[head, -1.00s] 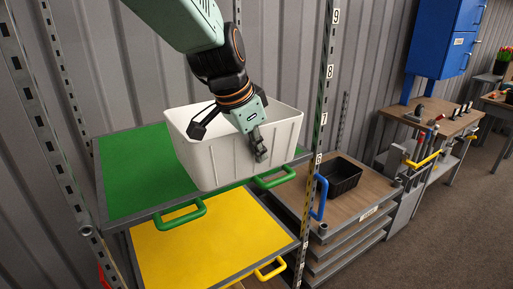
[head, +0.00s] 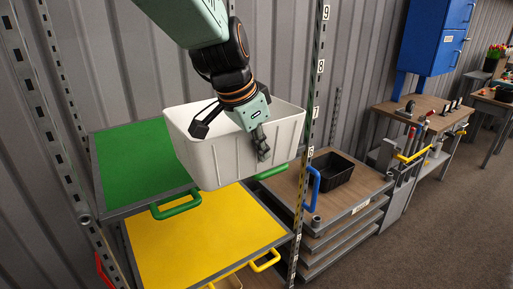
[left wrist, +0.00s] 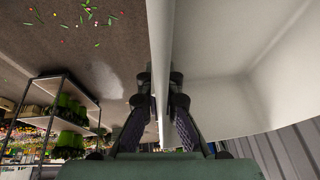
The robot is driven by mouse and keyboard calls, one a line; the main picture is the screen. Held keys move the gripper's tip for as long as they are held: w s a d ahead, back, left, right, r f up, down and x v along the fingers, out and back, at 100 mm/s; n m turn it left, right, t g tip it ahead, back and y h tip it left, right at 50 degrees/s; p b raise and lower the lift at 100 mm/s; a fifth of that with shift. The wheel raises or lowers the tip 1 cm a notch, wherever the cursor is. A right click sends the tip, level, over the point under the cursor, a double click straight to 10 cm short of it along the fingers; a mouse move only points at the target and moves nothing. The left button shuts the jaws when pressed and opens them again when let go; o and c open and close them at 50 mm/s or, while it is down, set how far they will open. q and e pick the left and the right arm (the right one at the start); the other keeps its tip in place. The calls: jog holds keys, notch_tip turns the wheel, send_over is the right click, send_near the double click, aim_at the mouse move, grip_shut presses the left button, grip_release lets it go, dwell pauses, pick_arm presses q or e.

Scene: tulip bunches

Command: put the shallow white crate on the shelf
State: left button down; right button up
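The white crate (head: 222,160) is an open-topped box, held roughly level in the head view. My left gripper (head: 232,138) is shut on its near wall. In the left wrist view the gripper's fingers (left wrist: 159,92) lie on both sides of the wall of the crate (left wrist: 215,75), whose empty inside shows on the right. The rack has a green shelf (head: 125,160) with green handles and a lower yellow shelf (head: 190,235) with yellow handles. The crate hides part of the green shelf; I cannot tell whether it touches it. My right gripper is not in view.
A perforated post (head: 309,150) stands right of the crate. Beyond it, a wooden-topped unit (head: 345,203) bears a black bin (head: 334,170). A workbench (head: 425,112) and a blue cabinet (head: 437,35) are at the right. The visible part of the green shelf is bare.

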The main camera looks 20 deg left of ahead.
pick_arm(q)
jog(key=s+d+b, duration=0.1)
jog(key=s+d, duration=0.3)
jog(key=d, duration=0.2)
jog(key=shift+s+d+r+b, duration=0.2)
jog(key=shift+b, duration=0.15)
jog(key=shift+a+f, duration=0.1)
